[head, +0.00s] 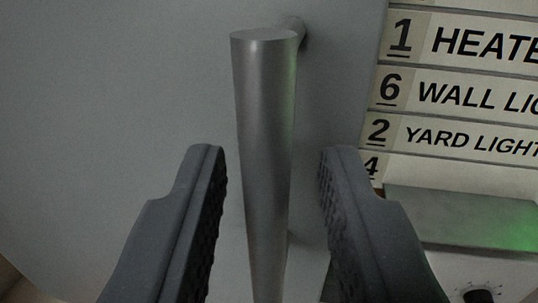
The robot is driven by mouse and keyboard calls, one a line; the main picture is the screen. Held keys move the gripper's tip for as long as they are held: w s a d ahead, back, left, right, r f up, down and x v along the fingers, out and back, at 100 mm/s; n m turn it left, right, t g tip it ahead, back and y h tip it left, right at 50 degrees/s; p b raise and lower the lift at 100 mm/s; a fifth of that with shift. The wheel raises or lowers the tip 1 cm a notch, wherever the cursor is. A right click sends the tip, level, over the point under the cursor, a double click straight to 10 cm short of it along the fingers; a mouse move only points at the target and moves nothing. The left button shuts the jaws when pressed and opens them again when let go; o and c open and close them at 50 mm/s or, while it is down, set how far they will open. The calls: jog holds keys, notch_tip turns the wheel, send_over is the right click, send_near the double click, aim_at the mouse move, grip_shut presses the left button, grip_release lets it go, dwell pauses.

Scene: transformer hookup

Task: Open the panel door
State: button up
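The panel door (110,90) is a flat grey sheet filling the left and middle of the head view. A round metal bar handle (266,140) stands upright on it, with a mount to the door showing behind its top end. My gripper (270,165) is open, with one dark ridged finger on each side of the handle. Both fingers look apart from the bar, with a gap on either side. The lower end of the handle runs out of the bottom of the view.
To the right of the door are stacked labels (470,95) reading HEATE, WALL LIG and YARD LIGHT, cut off by the view. Below them is a grey box-like part (465,215) with a green glow, and a dark knob-like thing (479,296) at the bottom edge.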

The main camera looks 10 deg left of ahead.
jog(key=shift+w+a+r, duration=0.15)
jog(key=shift+w, duration=0.05)
jog(key=shift+w, duration=0.1)
